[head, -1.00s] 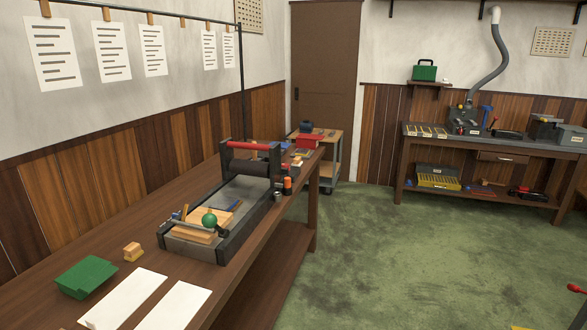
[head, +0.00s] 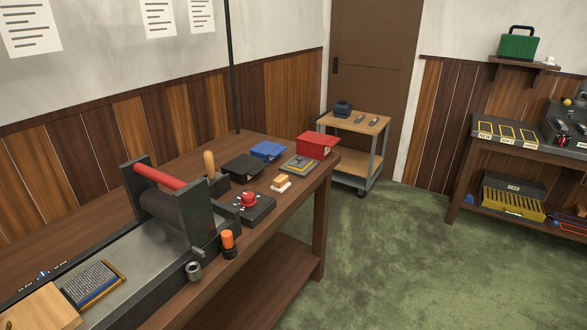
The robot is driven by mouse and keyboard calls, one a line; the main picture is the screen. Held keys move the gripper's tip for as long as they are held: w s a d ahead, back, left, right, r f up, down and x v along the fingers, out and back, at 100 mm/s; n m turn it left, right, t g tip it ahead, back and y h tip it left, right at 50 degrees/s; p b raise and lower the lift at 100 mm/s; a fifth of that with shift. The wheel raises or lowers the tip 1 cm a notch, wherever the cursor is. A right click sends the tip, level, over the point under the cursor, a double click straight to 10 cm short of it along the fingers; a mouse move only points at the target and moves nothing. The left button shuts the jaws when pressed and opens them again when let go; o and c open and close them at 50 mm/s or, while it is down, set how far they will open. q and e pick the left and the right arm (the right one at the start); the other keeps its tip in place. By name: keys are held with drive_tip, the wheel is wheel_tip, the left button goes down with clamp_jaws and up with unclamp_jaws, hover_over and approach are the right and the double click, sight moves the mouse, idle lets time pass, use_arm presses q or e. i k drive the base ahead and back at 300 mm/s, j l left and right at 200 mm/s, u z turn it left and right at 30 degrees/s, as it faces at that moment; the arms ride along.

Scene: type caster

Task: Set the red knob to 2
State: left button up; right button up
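The red knob (head: 249,198) sits on top of a small dark box (head: 256,210) with white marks on its top face. The box stands on the wooden bench, just right of the press with the red bar. The marks are too small to read, so I cannot tell which number the knob points to. Neither of my grippers shows in the head view.
The press (head: 170,205) stands left of the knob box. Green floor right of the bench is clear.

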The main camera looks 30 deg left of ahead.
sight(248, 199)
drive_tip(key=i+u, duration=0.15)
drive_tip(key=i, duration=0.55)
drive_tip(key=i+l+u, duration=0.1)
drive_tip(key=i, duration=0.6)
drive_tip(key=l, duration=0.05)
